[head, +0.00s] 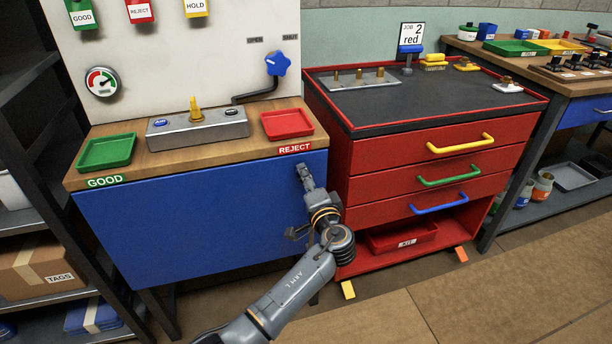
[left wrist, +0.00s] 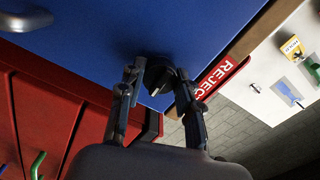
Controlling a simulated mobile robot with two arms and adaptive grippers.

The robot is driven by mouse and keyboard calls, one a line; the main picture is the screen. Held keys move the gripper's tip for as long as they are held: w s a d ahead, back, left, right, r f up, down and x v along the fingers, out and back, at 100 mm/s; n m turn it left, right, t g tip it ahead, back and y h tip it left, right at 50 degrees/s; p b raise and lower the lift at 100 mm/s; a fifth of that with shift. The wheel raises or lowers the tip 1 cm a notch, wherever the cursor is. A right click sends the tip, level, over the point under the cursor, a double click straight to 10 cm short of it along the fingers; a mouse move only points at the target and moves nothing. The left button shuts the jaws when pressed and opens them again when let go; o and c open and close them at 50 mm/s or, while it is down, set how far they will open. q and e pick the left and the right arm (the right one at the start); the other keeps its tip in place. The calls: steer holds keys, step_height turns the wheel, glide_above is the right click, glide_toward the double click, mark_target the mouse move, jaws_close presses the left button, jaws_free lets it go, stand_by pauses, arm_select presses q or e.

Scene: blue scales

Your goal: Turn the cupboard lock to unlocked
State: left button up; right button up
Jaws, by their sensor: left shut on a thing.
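The cupboard is the blue-fronted cabinet (head: 190,215) under the wooden worktop. Its lock shows in the left wrist view as a small dark knob (left wrist: 163,78) on the blue front, near the REJECT label. My left gripper (head: 304,176) is at the upper right of the blue front, beside the red drawer unit. In the head view the gripper hides the lock. Whether it is turned to locked or unlocked cannot be told. My right gripper is not in view.
The red drawer unit (head: 430,160) stands close on the right. A green tray (head: 106,152) and a red tray (head: 286,123) sit on the worktop above. A grey metal handle (left wrist: 28,18) shows at the left wrist view's upper left. The floor in front is clear.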

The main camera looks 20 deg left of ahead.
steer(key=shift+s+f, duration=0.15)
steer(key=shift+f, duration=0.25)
arm_select(q)
steer(key=o, duration=1.2)
steer(key=shift+c, duration=0.2)
steer(key=v, duration=1.2)
